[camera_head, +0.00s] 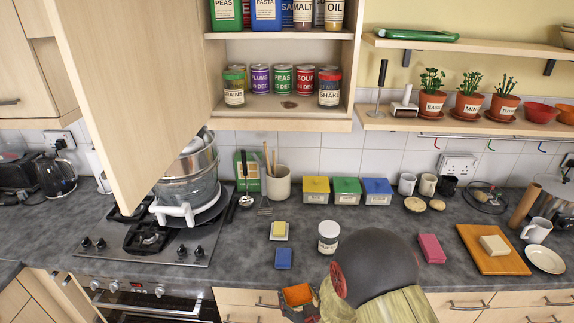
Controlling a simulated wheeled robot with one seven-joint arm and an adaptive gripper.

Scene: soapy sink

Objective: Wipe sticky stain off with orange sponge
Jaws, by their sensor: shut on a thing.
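The orange sponge (297,294) is at the bottom middle, in front of the counter edge. My gripper (301,302) is shut on it, and my arm covers part of the gripper. A dark brown stain (290,104) lies on the bottom shelf of the open wall cabinet (257,121), in front of the row of tins. The stain is well above and away from my gripper. The cabinet door (128,90) stands open to the left.
Jars stand at both ends of the tin row (284,79). A blue sponge (283,258), a yellow sponge (279,229) on a white dish, a white-lidded jar (328,237) and a pink sponge (431,248) are on the counter. The hob (155,240) holds a large steamer.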

